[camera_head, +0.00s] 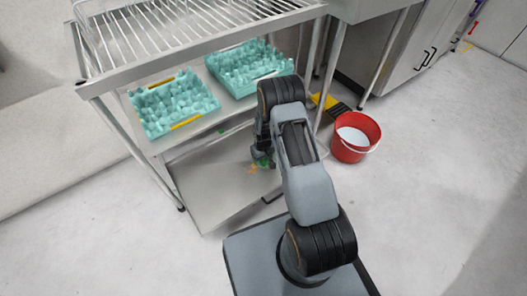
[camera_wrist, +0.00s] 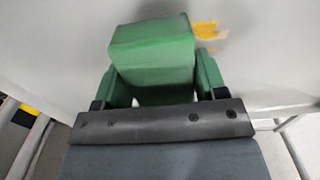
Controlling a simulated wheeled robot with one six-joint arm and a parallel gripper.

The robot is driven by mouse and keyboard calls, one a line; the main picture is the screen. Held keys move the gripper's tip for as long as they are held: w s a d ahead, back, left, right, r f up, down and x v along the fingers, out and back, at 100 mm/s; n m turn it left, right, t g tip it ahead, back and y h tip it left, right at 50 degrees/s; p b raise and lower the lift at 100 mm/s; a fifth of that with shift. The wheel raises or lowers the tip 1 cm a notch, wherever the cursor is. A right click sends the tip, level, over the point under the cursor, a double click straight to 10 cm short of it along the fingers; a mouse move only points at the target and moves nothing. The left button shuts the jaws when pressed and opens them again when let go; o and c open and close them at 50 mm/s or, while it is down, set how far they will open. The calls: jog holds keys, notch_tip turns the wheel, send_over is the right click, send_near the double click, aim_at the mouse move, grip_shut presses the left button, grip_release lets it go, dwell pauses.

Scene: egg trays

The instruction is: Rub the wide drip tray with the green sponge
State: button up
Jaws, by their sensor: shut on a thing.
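The wide drip tray (camera_head: 215,192) is a flat grey metal sheet low in the rack, with an orange-yellow smear (camera_head: 253,169) on it. The smear also shows in the wrist view (camera_wrist: 206,31), just beyond the sponge. My gripper (camera_wrist: 158,82) is shut on the green sponge (camera_wrist: 152,47), a block that sticks out past the fingers. In the head view my gripper (camera_head: 262,158) is low over the tray beside the smear, mostly hidden by my arm. Whether the sponge touches the tray, I cannot tell.
Two teal egg trays (camera_head: 150,138) (camera_head: 222,92) stand on the shelf above the drip tray. A wire rack (camera_head: 175,25) tops the frame. A rack leg (camera_head: 325,75), a yellow-and-black object (camera_head: 330,104) and a red bucket (camera_head: 362,152) are at the right. The floor at left is clear.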

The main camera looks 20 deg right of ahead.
jog(key=shift+r+p, duration=0.8)
jog(key=shift+r, duration=0.75)
